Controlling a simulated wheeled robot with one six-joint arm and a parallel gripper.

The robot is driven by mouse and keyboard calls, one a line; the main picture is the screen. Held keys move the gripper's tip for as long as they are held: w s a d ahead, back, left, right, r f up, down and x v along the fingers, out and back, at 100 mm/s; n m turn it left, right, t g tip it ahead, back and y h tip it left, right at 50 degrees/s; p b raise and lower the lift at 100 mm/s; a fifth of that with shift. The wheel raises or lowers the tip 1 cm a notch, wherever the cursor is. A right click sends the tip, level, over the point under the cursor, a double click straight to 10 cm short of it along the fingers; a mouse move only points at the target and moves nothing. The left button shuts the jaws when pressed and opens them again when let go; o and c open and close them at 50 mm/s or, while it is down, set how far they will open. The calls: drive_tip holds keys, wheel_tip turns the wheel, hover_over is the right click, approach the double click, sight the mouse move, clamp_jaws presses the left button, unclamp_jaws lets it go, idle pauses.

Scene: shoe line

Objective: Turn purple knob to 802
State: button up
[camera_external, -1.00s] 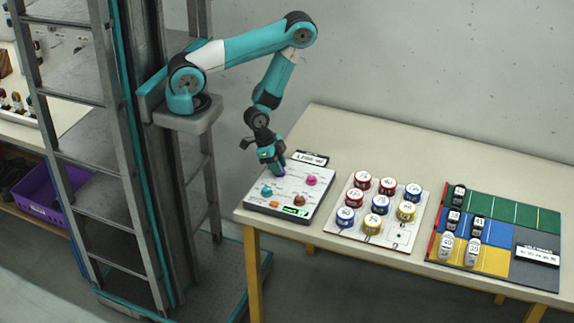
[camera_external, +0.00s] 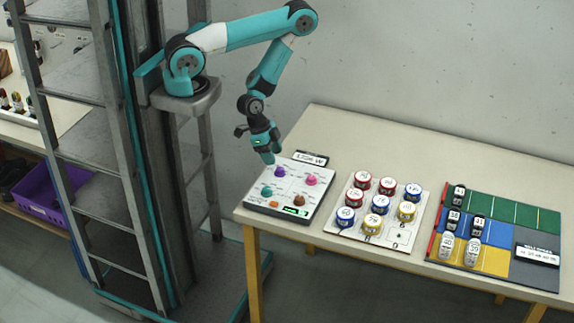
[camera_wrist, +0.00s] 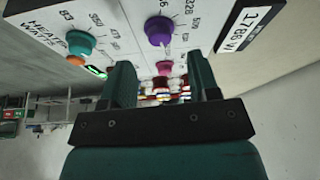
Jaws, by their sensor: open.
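The purple knob (camera_external: 279,172) is on the white control panel (camera_external: 312,208), at its back left. In the wrist view the purple knob (camera_wrist: 158,30) is at the top centre, with a pale pointer mark and printed numbers around it that are too small to read surely. My gripper (camera_external: 266,160) is above and slightly left of the knob, apart from it. In the wrist view my gripper (camera_wrist: 161,82) has its two fingers spread, with nothing between them.
The panel also has a pink knob (camera_external: 311,180), a teal knob (camera_external: 267,191), a brown knob (camera_external: 299,200) and an orange button (camera_external: 274,204). A sign (camera_wrist: 249,29) reads 1786 W. Coloured cans (camera_external: 380,204) stand on a board to the right.

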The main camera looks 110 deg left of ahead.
drive_tip(key=p+v, duration=0.7)
drive_tip(key=shift+r+p, duration=0.2)
drive_tip(key=shift+p, duration=0.1)
wheel_tip(320, 180, up, 6)
drive_tip(key=m+g+b, duration=0.4)
drive_tip(key=b, duration=0.6)
hover_over(280, 169)
wheel_tip(280, 169, down, 17)
drive_tip(key=shift+f, duration=0.15)
